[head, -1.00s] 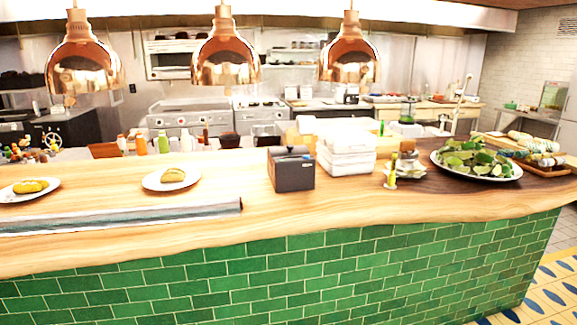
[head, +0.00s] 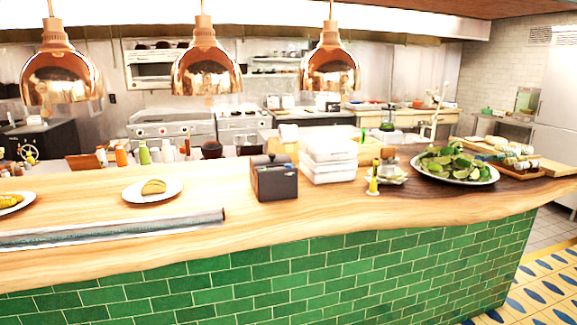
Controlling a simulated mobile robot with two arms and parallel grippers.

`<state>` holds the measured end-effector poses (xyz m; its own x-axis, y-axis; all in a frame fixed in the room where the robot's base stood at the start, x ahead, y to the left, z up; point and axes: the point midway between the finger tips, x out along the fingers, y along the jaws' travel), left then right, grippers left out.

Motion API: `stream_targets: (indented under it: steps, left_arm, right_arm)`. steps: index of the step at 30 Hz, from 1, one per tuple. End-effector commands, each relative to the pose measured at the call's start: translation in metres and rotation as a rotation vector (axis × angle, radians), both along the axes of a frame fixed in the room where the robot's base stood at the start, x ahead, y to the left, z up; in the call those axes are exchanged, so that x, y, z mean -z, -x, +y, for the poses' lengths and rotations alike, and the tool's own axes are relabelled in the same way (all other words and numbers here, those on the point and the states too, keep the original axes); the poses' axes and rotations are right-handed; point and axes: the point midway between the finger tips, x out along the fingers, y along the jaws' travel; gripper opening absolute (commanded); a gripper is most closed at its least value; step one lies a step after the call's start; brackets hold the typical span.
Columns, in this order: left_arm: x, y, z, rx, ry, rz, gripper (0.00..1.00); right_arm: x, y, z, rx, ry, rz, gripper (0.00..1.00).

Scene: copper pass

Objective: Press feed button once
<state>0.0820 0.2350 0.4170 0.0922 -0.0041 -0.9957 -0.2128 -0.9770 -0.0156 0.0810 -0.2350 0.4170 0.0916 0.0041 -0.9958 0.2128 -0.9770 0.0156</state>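A small dark grey box-shaped machine (head: 275,182), which looks like a ticket printer, stands on the wooden counter near the middle of the head view. A small blue mark shows on its front face. I cannot make out a feed button on it at this size. Neither of my grippers is in view.
The wooden counter (head: 110,232) has a green tiled front (head: 330,275). White stacked containers (head: 328,160) stand right of the machine, with a salad plate (head: 455,163) beyond. A taco plate (head: 152,189) and a long metal strip (head: 110,230) lie left. Copper lamps (head: 206,70) hang above.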

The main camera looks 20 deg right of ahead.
Motion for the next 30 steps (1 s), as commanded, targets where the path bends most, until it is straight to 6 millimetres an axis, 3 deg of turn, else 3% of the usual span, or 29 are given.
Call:
stream_targets:
  steps: [1, 5, 30]
  left_arm:
    - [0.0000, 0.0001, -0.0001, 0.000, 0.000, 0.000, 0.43]
    - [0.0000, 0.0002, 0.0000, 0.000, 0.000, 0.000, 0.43]
    - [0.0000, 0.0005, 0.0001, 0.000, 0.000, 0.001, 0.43]
  right_arm:
    - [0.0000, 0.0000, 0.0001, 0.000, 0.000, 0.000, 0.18]
    - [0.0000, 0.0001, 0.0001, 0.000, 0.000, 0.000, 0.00]
    - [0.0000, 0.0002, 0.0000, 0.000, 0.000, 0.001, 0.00]
